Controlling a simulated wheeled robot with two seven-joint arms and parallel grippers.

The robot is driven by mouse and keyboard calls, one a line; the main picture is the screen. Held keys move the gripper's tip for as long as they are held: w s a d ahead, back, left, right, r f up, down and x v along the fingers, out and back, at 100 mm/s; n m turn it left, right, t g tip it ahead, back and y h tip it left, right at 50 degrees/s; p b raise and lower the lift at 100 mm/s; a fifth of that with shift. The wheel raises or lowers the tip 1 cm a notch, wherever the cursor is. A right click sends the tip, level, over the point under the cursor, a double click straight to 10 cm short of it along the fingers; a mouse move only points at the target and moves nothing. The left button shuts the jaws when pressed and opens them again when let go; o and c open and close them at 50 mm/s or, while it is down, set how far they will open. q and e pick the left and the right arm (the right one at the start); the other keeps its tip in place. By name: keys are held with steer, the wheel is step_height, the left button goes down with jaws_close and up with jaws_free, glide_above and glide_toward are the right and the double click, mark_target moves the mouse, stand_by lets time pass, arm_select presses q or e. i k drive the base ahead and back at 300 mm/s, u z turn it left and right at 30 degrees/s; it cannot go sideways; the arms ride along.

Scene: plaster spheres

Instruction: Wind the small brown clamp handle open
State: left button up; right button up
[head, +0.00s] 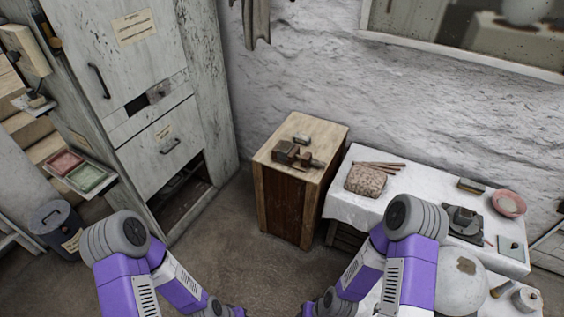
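A small brown clamp (297,155) sits on top of a wooden cabinet (279,200) in the middle of the head view. Its handle looks like a thin part on the clamp's right side, too small to make out well. My two arms come in from the bottom, well in front of the cabinet and apart from the clamp. Both forearms run down toward the bottom edge, and the grippers themselves are cut off there. I cannot see any fingertips.
A white-covered table (337,205) stands right of the cabinet, with a patterned cushion (365,181), a pink bowl (508,203) and a dark tool (464,222). A large plaster sphere (460,287) is at lower right. A tall grey locker (150,75) stands left. Floor before the cabinet is clear.

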mark_target(315, 162)
steer(key=u, duration=0.2)
steer(key=i, duration=1.8)
steer(key=z, duration=2.7)
steer(key=i, duration=0.6)
steer(key=u, duration=2)
